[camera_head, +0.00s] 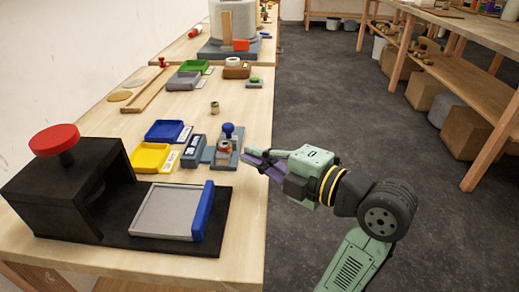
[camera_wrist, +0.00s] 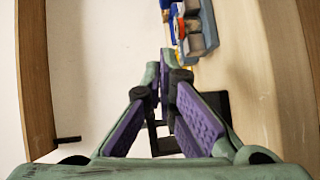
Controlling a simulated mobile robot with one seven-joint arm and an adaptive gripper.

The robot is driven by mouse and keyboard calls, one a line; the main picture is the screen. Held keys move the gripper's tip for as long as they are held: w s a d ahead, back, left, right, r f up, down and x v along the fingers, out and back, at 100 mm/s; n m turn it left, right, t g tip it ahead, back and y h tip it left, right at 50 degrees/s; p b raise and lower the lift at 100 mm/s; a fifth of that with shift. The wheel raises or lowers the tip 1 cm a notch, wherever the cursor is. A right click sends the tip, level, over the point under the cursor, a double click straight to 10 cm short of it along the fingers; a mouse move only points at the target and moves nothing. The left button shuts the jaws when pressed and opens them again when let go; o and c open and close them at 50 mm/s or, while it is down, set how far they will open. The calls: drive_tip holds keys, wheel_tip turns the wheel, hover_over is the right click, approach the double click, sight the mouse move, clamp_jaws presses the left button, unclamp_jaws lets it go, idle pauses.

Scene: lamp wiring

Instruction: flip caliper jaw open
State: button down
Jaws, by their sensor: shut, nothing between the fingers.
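A blue-grey fixture (camera_head: 220,160) with a blue knob (camera_head: 228,129) and a small copper-and-white part stands near the table's right edge in the head view. It seems to be the caliper, but its jaw is too small to make out. The fixture also shows at the top of the wrist view (camera_wrist: 203,43), partly cut off by the frame. My gripper (camera_head: 247,162) is just to the right of the fixture, by the table edge. In the wrist view its purple-padded fingers (camera_wrist: 168,62) meet at the tips and hold nothing. I cannot tell whether they touch the fixture.
A blue-grey box (camera_head: 193,150) stands left of the fixture. A yellow tray (camera_head: 149,170) and a blue tray (camera_head: 163,141) lie further left. A black press with a red knob (camera_head: 54,139) and a grey plate (camera_head: 166,211) fill the near table. Open floor lies to the right.

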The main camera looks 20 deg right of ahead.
sight(225, 126)
drive_tip(key=p+x, duration=0.1)
drive_tip(key=x, duration=0.6)
drive_tip(key=shift+w+a, duration=0.1)
drive_tip(key=shift+w, duration=0.1)
drive_tip(key=shift+w+d+f+p, duration=0.1)
drive_tip(key=shift+w+d+p, duration=0.15)
drive_tip(key=shift+w, duration=0.35)
drive_tip(key=shift+w+d+f+p, duration=0.15)
drive_tip(key=shift+w+p, duration=0.1)
drive_tip(key=shift+w, duration=0.35)
drive_tip(key=shift+w+d+f, duration=0.1)
drive_tip(key=shift+w, duration=0.45)
drive_tip(key=shift+w, duration=0.15)
drive_tip(key=shift+w+d+f+b, duration=0.1)
drive_tip(key=shift+w+d+b, duration=0.1)
drive_tip(key=shift+w+b, duration=0.3)
drive_tip(key=shift+w+d+f+b, duration=0.1)
drive_tip(key=shift+w+d+b, duration=0.15)
drive_tip(key=shift+w+b, duration=0.25)
drive_tip(key=shift+w+d+r, duration=0.15)
drive_tip(key=shift+w+r, duration=0.05)
drive_tip(key=shift+w, duration=0.35)
